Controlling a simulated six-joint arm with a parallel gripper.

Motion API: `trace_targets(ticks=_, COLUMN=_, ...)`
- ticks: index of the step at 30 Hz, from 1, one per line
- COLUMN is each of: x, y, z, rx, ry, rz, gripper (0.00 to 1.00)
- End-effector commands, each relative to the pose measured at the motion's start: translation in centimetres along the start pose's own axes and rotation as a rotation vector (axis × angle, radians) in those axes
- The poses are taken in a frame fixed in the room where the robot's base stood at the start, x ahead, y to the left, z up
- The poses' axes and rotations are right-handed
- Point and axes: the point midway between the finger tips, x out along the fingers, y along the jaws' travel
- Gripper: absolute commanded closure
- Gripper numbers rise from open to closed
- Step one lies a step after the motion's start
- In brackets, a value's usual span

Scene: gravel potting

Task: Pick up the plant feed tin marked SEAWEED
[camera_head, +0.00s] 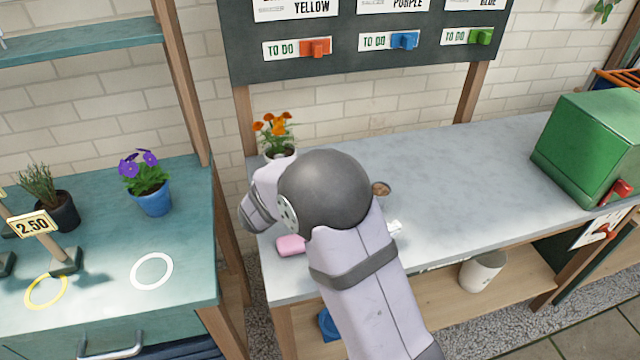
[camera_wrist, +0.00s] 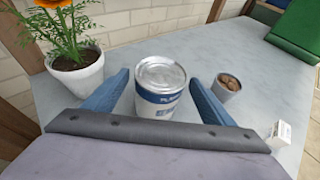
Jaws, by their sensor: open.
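A tin (camera_wrist: 161,88) with a silver lid and a white and blue label stands upright on the grey bench in the wrist view. Only part of its lettering shows, and I cannot read the word SEAWEED on it. My gripper (camera_wrist: 160,92) is open, with one blue finger on each side of the tin. I cannot tell whether either finger touches it. In the head view my own arm hides the tin and my gripper's fingers.
A white pot of orange flowers (camera_wrist: 78,75) stands left of the tin, close to my left finger. A small pot of brown pebbles (camera_wrist: 228,86) and a white box (camera_wrist: 279,134) are on the right. A pink object (camera_head: 290,245) lies near the front edge. The bench's right-middle (camera_head: 470,175) is clear.

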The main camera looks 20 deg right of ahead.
Motion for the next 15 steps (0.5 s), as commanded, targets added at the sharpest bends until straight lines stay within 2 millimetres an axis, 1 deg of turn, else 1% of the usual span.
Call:
trace_targets(ticks=5, x=1.7, y=0.0, z=-0.1, rx=-0.001, ry=0.002, rz=-0.003, gripper=0.22)
trace_targets(ticks=10, x=3.9, y=0.0, z=-0.1, rx=0.001, ry=0.001, rz=-0.004, gripper=0.22)
trace_targets(ticks=15, x=5.0, y=0.1, z=-0.2, rx=0.001, ry=0.001, rz=-0.001, gripper=0.22)
